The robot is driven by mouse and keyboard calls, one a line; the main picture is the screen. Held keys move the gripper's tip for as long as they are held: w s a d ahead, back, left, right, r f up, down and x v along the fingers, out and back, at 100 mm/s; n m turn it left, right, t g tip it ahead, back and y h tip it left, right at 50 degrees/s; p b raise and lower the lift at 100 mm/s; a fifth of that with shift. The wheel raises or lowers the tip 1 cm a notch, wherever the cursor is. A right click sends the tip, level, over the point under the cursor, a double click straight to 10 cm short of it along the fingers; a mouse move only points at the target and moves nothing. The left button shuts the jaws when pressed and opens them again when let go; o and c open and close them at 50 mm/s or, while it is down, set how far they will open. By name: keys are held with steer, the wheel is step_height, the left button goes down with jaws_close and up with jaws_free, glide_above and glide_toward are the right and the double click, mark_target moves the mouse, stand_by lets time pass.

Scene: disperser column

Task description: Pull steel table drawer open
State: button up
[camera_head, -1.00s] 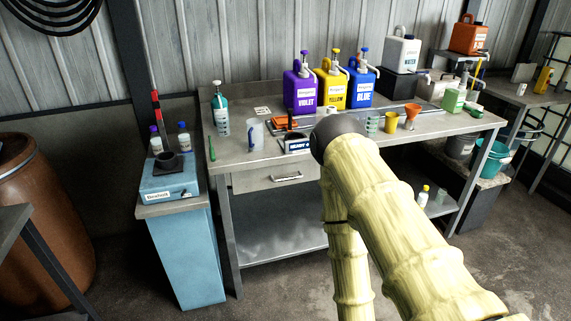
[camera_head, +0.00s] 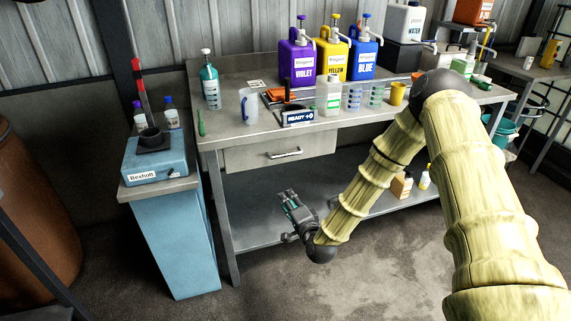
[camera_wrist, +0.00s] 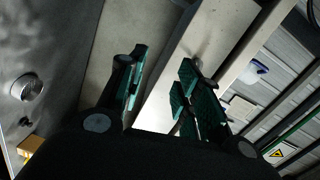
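The steel table (camera_head: 235,133) has a drawer (camera_head: 245,158) under the left part of its top. The drawer front looks flush and shut, with a bar handle (camera_head: 284,153) in its middle. My gripper (camera_head: 287,196) is in front of the table, below the handle and apart from it, pointing up and slightly left. In the wrist view my gripper (camera_wrist: 163,88) shows two teal-padded fingers with a clear gap and nothing held between them. Pale panels lie beyond the fingers there; I cannot clearly make out the handle in that view.
A blue cabinet (camera_head: 172,235) stands close on the left. The lower shelf (camera_head: 262,222) is behind my gripper. Floor in front is open.

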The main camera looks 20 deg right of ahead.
mark_target(286, 155)
steer(key=w+d+r+m+t+h, duration=0.1)
steer(key=w+d+r+m+t, duration=0.3)
steer(key=r, duration=0.3)
steer(key=shift+n+g, duration=0.4)
steer(key=shift+n, duration=0.1)
steer(key=w, duration=0.3)
steer(key=w+r, duration=0.1)
steer(key=w, duration=0.7)
steer(key=shift+a+r, duration=0.15)
steer(key=shift+r, duration=0.05)
jaws_close()
